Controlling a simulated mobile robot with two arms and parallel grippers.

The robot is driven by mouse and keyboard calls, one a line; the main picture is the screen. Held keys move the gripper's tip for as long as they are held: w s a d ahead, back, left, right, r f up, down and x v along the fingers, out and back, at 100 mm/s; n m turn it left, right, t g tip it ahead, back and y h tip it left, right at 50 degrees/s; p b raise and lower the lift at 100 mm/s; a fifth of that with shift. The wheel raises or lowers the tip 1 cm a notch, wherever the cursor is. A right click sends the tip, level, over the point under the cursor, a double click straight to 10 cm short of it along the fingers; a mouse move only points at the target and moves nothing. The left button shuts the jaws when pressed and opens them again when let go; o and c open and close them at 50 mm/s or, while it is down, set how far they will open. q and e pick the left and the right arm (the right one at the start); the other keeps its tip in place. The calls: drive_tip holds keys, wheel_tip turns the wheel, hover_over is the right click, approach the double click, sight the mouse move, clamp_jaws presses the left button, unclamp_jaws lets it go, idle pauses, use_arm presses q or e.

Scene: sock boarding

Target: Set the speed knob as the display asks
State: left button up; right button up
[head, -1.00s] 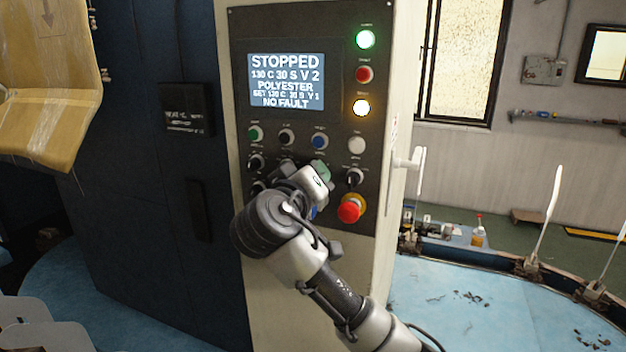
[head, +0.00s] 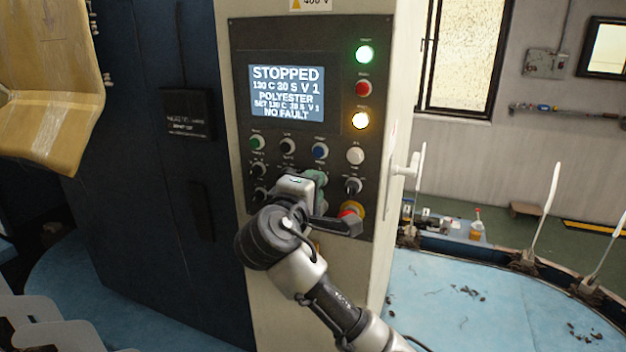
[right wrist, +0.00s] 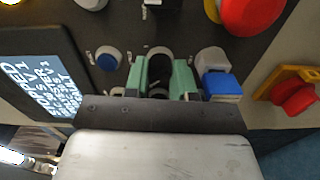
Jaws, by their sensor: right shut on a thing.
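The lit display (head: 287,92) on the control panel reads STOPPED, with V 1 at the end of its second line. Below POLYESTER, the small set line also ends in V 1. The last line reads NO FAULT. My right gripper (head: 313,182) is at the lower middle of the panel and hides the knob in the head view. In the right wrist view, its green fingers (right wrist: 160,78) are closed on both sides of a black knob (right wrist: 158,66). My left gripper is not in view.
Other knobs and coloured buttons (head: 320,150) surround the gripped knob closely. The red emergency stop (head: 347,212) is partly hidden behind my right gripper. A green lamp (head: 364,54) and a yellow lamp (head: 360,120) are lit.

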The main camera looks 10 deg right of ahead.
drive_tip(key=shift+a+f+n, duration=0.1)
drive_tip(key=shift+n, duration=0.4)
drive_tip(key=o, duration=0.9)
drive_tip(key=shift+o, duration=0.2)
drive_tip(key=shift+a, duration=0.1)
drive_tip(key=shift+s, duration=0.25)
drive_tip(key=b+v, duration=0.4)
drive_tip(key=v, duration=0.6)
drive_tip(key=shift+a+b, duration=0.25)
drive_tip(key=shift+b, duration=0.15)
drive_tip(key=shift+s, duration=0.15)
